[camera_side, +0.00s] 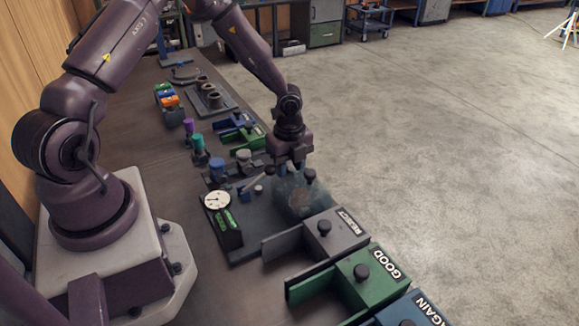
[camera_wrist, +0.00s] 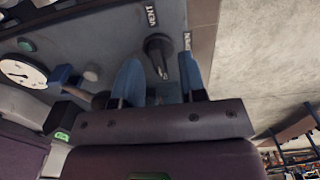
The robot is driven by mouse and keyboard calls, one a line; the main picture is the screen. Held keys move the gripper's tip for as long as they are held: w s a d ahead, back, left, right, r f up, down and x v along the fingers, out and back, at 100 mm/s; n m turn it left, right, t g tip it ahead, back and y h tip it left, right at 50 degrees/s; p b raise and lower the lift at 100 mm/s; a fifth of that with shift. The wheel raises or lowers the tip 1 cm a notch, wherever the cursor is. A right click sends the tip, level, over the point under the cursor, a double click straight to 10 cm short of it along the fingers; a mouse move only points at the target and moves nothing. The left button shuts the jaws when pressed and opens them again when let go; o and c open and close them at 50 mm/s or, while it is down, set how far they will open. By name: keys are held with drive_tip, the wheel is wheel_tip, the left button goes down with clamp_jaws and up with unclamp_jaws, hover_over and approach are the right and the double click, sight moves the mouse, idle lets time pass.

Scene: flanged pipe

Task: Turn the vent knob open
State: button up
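The vent knob (camera_wrist: 158,48) is black with a narrow lever and sits on a grey panel (camera_wrist: 105,22) beside a VENT label (camera_wrist: 151,16) in the wrist view. A second label (camera_wrist: 187,41), too skewed to read, lies right of it. My gripper (camera_wrist: 160,65) is open, its two blue fingers on either side of the knob's lever in that view, with gaps on both sides. I cannot tell how close the fingertips are in depth. In the side view my gripper (camera_side: 291,168) points down just left of a dark knob (camera_side: 310,175), which seems to be the vent knob.
Grey REJECT (camera_side: 335,240) and green GOOD (camera_side: 372,273) boxes stand in front. A blue part (camera_side: 217,168) is behind the gauge.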

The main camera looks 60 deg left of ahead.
drive_tip(key=shift+f, duration=0.3)
clamp_jaws()
